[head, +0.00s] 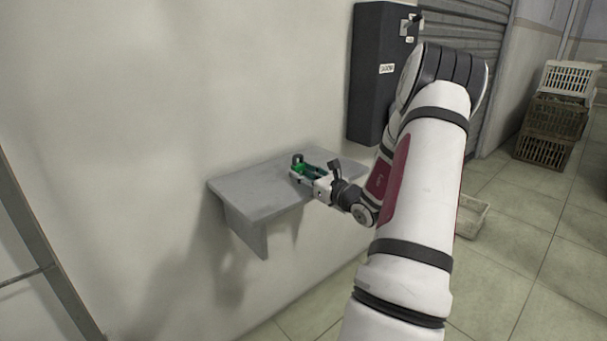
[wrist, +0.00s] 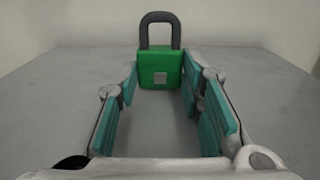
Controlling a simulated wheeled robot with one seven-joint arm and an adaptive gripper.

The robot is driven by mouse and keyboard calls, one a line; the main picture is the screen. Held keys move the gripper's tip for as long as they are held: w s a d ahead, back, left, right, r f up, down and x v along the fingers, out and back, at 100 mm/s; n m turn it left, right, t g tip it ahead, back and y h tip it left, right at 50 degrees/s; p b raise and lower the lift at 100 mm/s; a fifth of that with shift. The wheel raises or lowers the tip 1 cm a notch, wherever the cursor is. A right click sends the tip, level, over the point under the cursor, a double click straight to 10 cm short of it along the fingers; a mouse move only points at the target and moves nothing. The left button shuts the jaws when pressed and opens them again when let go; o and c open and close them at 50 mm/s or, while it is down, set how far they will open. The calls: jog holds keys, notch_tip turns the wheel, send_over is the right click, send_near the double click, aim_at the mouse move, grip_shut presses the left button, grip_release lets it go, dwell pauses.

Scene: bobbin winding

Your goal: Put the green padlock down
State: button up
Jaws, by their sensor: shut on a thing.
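In the head view the padlock (head: 297,159) shows small at the tip of my gripper (head: 303,168), over the grey wall shelf (head: 245,190). The padlock's base is close to the shelf surface; I cannot tell whether it touches.
A dark box (head: 378,75) hangs on the wall just right of the shelf. The left part of the shelf top is bare. Stacked crates (head: 555,115) stand far right, and a pale crate (head: 472,215) sits on the floor behind my arm.

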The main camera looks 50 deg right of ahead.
jog(key=shift+f, duration=0.1)
jog(key=o, duration=1.3)
